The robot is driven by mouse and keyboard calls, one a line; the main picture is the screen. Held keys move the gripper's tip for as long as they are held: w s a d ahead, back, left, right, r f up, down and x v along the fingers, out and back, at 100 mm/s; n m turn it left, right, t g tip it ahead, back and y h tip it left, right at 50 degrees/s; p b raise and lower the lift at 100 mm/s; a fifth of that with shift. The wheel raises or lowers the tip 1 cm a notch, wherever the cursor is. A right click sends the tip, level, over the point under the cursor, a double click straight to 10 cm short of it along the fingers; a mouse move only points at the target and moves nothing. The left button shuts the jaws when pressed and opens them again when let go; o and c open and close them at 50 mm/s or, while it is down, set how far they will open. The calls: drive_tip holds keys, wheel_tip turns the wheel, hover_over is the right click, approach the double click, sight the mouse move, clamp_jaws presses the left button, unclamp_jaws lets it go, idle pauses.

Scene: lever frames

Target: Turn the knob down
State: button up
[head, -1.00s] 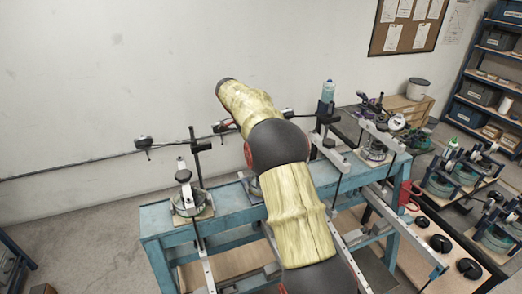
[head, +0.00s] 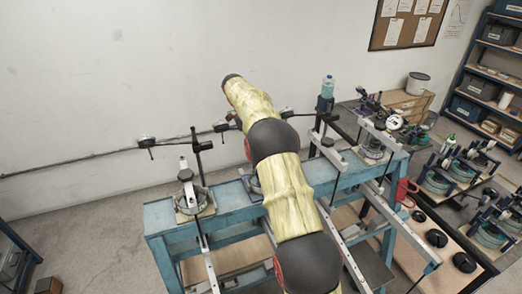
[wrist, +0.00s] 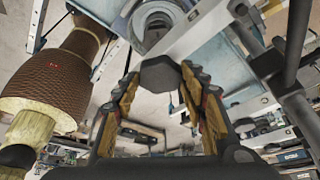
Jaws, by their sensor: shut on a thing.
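In the wrist view, a dark, faceted knob (wrist: 161,74) sits between the fingertips of my gripper (wrist: 160,82). The orange-lined fingers stand on either side of it, and my gripper is shut on it. A pale metal bar (wrist: 205,28) runs close behind the knob. In the head view, my arm covers the middle of the blue bench (head: 160,222), and my gripper and the held knob are hidden there.
A lever frame (head: 187,190) stands on the bench's left end. A bottle (head: 327,88) and more apparatus stand to the right. A red can (head: 405,190) is at the bench's right side. Shelves (head: 490,85) stand at the far right.

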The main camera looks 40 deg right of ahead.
idle(0.3)
drive_tip(key=o, duration=1.1)
drive_tip(key=shift+o, duration=0.4)
drive_tip(key=shift+w, duration=0.1)
drive_tip(key=v, duration=1.2)
drive_tip(key=shift+a, duration=0.15)
